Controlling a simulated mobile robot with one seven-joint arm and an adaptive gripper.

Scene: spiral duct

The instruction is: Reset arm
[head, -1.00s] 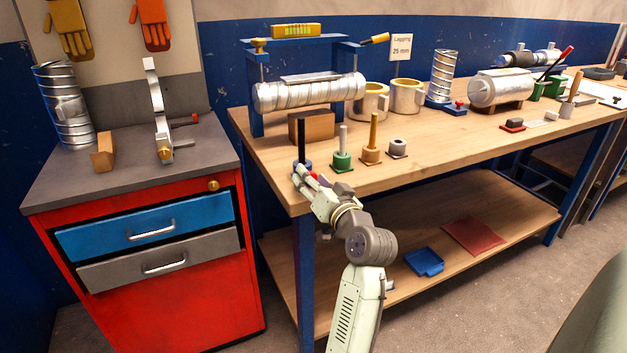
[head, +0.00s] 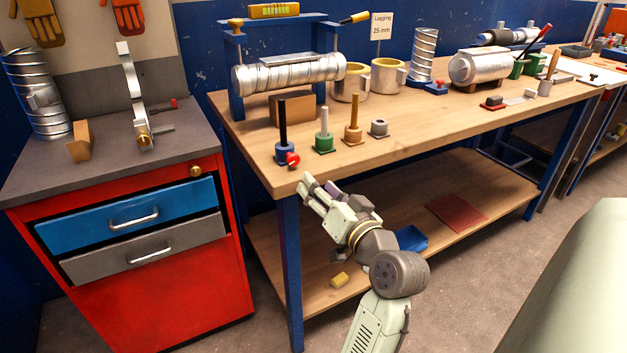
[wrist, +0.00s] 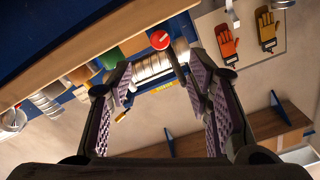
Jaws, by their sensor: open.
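My gripper (head: 318,190) is open and empty in the head view, just off the front left corner of the wooden workbench (head: 420,140). Its pale arm links run down to the bottom of the picture. In the wrist view my gripper's two purple-padded fingers (wrist: 160,90) stand wide apart with nothing held. Beyond them the bench edge, a red disc-shaped part (wrist: 160,40) and a silver duct show. On the bench near my gripper stand a blue-based black peg (head: 284,135) with a red knob, a green-based peg (head: 323,135) and a tan-based peg (head: 353,125).
A red cabinet (head: 160,300) with blue and grey drawers stands at left. A spiral duct (head: 290,75) lies in a blue frame at the bench's back.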

